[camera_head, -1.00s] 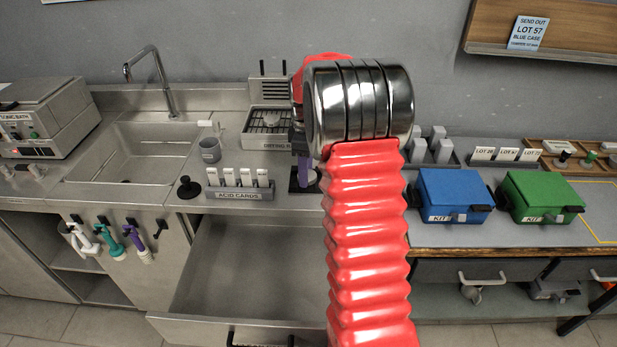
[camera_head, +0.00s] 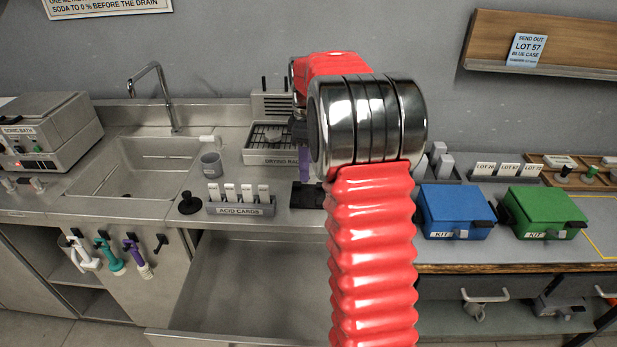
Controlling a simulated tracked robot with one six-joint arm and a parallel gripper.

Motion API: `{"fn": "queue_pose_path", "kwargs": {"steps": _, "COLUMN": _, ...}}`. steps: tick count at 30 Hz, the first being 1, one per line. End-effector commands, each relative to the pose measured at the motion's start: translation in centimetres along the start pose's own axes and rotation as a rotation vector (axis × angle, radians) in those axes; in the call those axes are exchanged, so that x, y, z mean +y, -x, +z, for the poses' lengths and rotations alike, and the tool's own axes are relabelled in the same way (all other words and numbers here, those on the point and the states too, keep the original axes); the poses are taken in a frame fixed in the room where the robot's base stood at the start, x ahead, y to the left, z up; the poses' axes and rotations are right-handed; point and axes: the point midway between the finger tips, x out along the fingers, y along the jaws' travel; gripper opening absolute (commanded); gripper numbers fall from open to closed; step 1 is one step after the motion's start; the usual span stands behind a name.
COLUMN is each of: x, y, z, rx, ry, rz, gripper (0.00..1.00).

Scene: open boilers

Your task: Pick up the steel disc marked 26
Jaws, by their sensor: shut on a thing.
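My gripper (camera_head: 303,160) shows only in part, left of my arm's shiny joint, as a dark wrist with a narrow purple part below it. It is above the counter, over a black pad (camera_head: 307,196). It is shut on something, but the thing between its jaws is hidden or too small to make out.
An acid cards holder (camera_head: 240,209), a black knobbed thing (camera_head: 189,204) and a grey cup (camera_head: 211,164) stand beside the sink (camera_head: 155,165). An open drawer (camera_head: 255,275) juts out below. A blue case (camera_head: 455,211) and a green case (camera_head: 543,212) stand at the right.

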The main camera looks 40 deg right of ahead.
Motion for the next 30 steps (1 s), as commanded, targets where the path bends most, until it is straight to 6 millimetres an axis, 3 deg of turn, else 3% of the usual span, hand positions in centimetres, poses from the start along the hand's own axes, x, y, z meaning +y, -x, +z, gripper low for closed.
{"fn": "queue_pose_path", "kwargs": {"steps": 7, "x": 0.0, "y": 2.0, "z": 0.0, "rx": 0.000, "ry": 0.000, "rz": -0.001, "gripper": 0.19}}
{"fn": "queue_pose_path", "kwargs": {"steps": 30, "x": 0.0, "y": 2.0, "z": 0.0, "rx": 0.000, "ry": -0.001, "rz": -0.001, "gripper": 0.19}}
